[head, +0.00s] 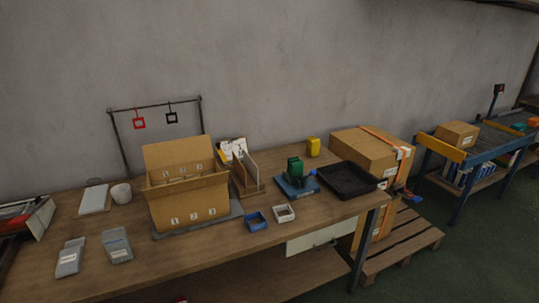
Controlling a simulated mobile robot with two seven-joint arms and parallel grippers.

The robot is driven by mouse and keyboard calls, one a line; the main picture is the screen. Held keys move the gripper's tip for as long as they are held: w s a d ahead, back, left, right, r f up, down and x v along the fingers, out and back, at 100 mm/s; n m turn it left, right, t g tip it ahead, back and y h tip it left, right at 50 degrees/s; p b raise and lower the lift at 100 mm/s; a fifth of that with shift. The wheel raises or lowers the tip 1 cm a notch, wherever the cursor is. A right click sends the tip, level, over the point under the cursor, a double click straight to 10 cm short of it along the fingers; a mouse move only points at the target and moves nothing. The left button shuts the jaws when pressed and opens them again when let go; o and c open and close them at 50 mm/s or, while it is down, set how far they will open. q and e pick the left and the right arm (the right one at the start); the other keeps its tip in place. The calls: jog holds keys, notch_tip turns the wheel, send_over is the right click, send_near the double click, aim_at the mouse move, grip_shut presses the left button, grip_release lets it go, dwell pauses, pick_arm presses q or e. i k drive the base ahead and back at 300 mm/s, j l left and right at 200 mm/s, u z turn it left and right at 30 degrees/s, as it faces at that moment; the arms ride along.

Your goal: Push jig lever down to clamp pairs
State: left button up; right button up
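A small device with a blue base (297,187) and an upright green block (294,167) stands on the right part of the wooden workbench; it looks like the jig. Neither of my grippers is in view.
An open carton (190,208) with numbered compartments stands mid-bench. A wooden holder with cards (247,183), a blue tray (256,222), a white tray (284,214) and a black tray (347,181) surround the jig. A yellow object (313,147) stands behind. The front bench strip is mostly clear.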

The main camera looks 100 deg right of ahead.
aim_at(312, 173)
jog(key=z, duration=3.2)
